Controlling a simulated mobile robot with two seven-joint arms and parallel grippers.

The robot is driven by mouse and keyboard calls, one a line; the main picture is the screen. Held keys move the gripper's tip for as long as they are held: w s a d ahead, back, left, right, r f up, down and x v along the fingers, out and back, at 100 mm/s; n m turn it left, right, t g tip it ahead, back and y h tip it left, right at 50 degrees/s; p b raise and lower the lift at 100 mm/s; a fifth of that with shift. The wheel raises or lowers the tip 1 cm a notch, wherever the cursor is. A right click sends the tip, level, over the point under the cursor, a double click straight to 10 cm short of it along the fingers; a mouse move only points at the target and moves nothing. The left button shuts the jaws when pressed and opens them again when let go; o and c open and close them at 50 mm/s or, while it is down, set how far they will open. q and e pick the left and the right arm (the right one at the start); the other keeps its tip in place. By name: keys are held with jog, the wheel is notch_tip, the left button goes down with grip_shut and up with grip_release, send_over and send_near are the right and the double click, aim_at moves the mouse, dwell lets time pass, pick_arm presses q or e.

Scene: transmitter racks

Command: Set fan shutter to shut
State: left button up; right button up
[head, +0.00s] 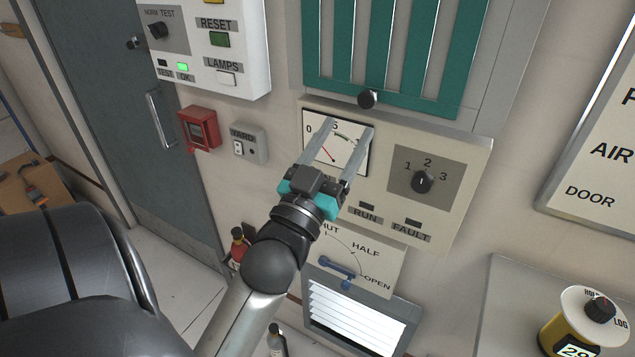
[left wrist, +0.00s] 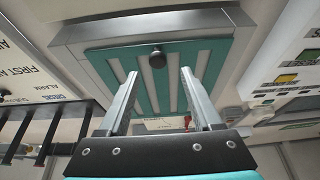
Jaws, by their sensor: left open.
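The fan shutter plate (head: 384,262) carries the labels SHUT, HALF and OPEN around an arc, with the S of SHUT hidden behind my left wrist. Its blue lever (head: 338,272) points toward the lower right, on the OPEN side. White louvre slats (head: 355,322) show below the plate. My left gripper (head: 348,128) is open and empty, above the lever and in front of the panel with the dial. In the left wrist view its fingers (left wrist: 159,78) are apart with nothing between them, facing the green slatted panel (left wrist: 150,85). My right gripper is not in view.
A panel with a dial and a rotary knob (head: 422,182) sits above the shutter plate. The green slatted cover (head: 435,60) with a black knob (head: 367,99) is higher. A yellow round device (head: 570,335) stands on a grey surface at the lower right. A red box (head: 199,130) is at left.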

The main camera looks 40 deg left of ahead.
pick_arm(q)
jog(key=b+v, duration=0.2)
jog(key=v, duration=0.6)
jog(key=shift+s, duration=0.35)
jog(key=w+d+f+g+h+b, duration=0.1)
jog(key=w+f+g+b, duration=0.15)
jog(key=f, duration=1.05)
jog(key=w+d+f+g+h+b, duration=0.1)
jog(key=w+d+f+g, duration=0.15)
jog(key=f, duration=1.05)
jog(key=s+d+f+m+g+h+b, duration=0.1)
jog(key=s+d+f+g, duration=0.15)
jog(key=f, duration=0.85)
jog(key=s+d+f+m+g+h+b, duration=0.1)
jog(key=s+d+f+g+h, duration=0.15)
jog(key=f, duration=0.85)
jog(key=s+d+f+m+g+b, duration=0.1)
jog(key=s+f+g+b, duration=0.15)
jog(key=s+f, duration=0.5)
jog(key=s+d+f+m+g+b, duration=0.1)
jog(key=s+f+g, duration=0.3)
jog(key=f, duration=0.6)
jog(key=s+a+f+g+b, duration=0.1)
jog(key=s+f+g, duration=0.1)
jog(key=s+f, duration=0.2)
jog(key=s+a+f+m+g, duration=0.1)
jog(key=s+f, duration=0.4)
jog(key=s, duration=0.6)
jog(key=shift+g+b, duration=0.4)
jog(key=shift+g, duration=0.35)
